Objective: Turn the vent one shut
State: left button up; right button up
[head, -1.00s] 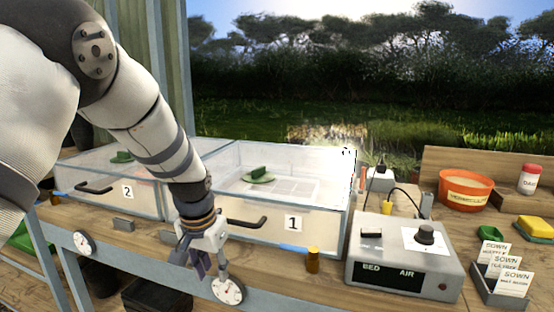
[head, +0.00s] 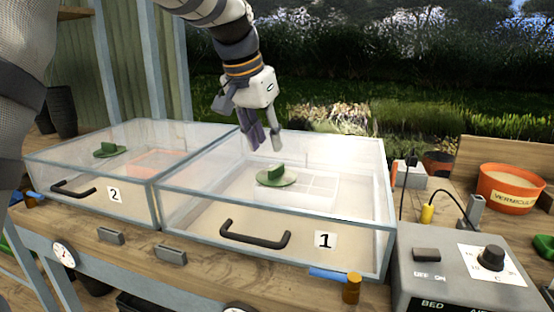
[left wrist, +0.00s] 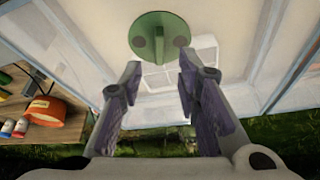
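The vent of box 1 is a green disc with a raised grip bar (head: 277,175) on the clear lid of the box labelled 1 (head: 325,241). In the left wrist view the green disc (left wrist: 150,36) lies beyond the fingertips, its bar pointing roughly along the view, with dark round spots on either side. My left gripper (head: 262,147) hangs above the lid, behind the vent, apart from it. Its two fingers (left wrist: 158,75) are spread with nothing between them. My right gripper is not in view.
Box 2 (head: 113,195) with its own green vent (head: 108,149) stands to the left. Black handle (head: 255,236) projects from box 1's front. A grey control unit (head: 460,270) and orange vermiculite tub (head: 509,188) stand to the right.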

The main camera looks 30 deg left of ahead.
aim_at(276, 166)
pick_arm(q)
jog(key=x, duration=0.7)
jog(key=shift+w+f, duration=0.25)
jog(key=shift+w, duration=0.1)
grip_shut()
